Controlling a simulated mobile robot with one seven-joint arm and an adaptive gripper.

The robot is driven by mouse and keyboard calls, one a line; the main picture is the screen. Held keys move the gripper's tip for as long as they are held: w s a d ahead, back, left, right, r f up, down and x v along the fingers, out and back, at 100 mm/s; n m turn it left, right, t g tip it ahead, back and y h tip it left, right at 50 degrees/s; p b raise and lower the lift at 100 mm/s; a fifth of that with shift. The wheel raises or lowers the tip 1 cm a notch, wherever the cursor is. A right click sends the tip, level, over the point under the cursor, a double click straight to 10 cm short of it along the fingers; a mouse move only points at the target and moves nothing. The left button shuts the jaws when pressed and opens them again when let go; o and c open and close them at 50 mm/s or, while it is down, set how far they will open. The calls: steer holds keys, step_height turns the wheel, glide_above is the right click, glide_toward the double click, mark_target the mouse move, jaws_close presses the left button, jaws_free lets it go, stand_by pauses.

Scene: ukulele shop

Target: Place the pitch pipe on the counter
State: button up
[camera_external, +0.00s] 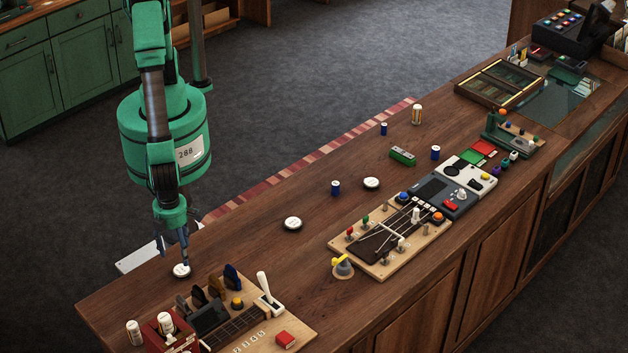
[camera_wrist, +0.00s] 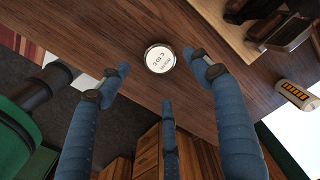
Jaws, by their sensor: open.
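A round pitch pipe (camera_external: 181,270) with a white lettered face and dark rim lies flat on the wooden counter (camera_external: 255,258), near its left end. It also shows in the wrist view (camera_wrist: 160,58), lying on the wood. Two similar discs lie further along the counter, one in the middle (camera_external: 293,223) and one beyond it (camera_external: 371,183). My gripper (camera_external: 172,250) points down just above the nearest disc. In the wrist view its blue fingers (camera_wrist: 162,78) are spread open and empty, with the disc just beyond their tips. Whether any finger touches it, I cannot tell.
A board with dark upright pieces (camera_external: 231,315) and a red box with cans (camera_external: 167,332) stand close to my gripper. A ukulele-like board (camera_external: 388,235), small blue cans (camera_external: 336,188) and a green block (camera_external: 402,156) stand further right. The counter's middle has free room.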

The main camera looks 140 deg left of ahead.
steer(key=shift+r, duration=2.3)
steer(key=s+a+r+n+t, duration=0.15)
steer(key=a+r+n, duration=0.35)
steer(key=a+r, duration=0.6)
steer(key=s+a+r+n+t, duration=0.15)
steer(key=a+r+n, duration=0.4)
steer(key=r, duration=0.95)
steer(key=s+a+r+n+t, duration=0.1)
steer(key=s+a+r+n, duration=0.3)
steer(key=s+a+r, duration=0.2)
steer(key=s+a+r+n+t, duration=0.1)
steer(key=s+a+r+n, duration=0.4)
steer(key=s+a, duration=0.5)
steer(key=s+r, duration=0.1)
steer(key=s, duration=0.2)
steer(key=shift+s+a+r+t, duration=0.2)
steer(key=shift+a+r+t, duration=0.05)
steer(key=shift+t, duration=0.05)
